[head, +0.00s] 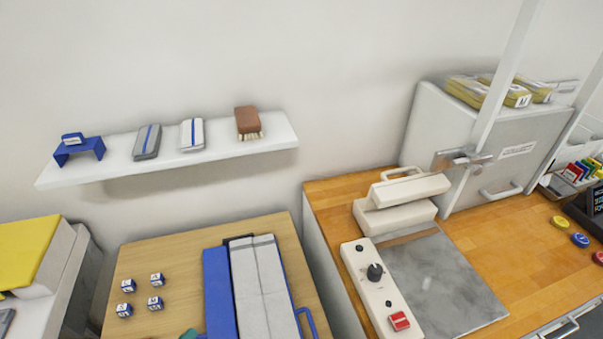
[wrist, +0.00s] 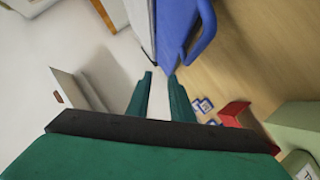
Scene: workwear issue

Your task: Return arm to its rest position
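My gripper (wrist: 160,76) shows in the wrist view with its two teal fingers apart and nothing between them. It points past the edge of the wooden table (wrist: 255,55), with pale floor behind the fingers. A blue object with a loop handle (wrist: 185,30) lies just beyond the fingertips; I cannot tell how far off it is. In the head view only a small teal bit, likely part of my gripper, shows at the bottom edge, beside the blue and grey folded items (head: 262,285) on the wooden table (head: 150,258).
Small lettered blocks (head: 156,302) sit on the table's left. A wall shelf (head: 225,148) holds several items. A workbench (head: 540,240) at right carries a white press (head: 395,215) and a grey cabinet (head: 425,130). The wrist view shows a red object (wrist: 238,113) and a green box (wrist: 295,125).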

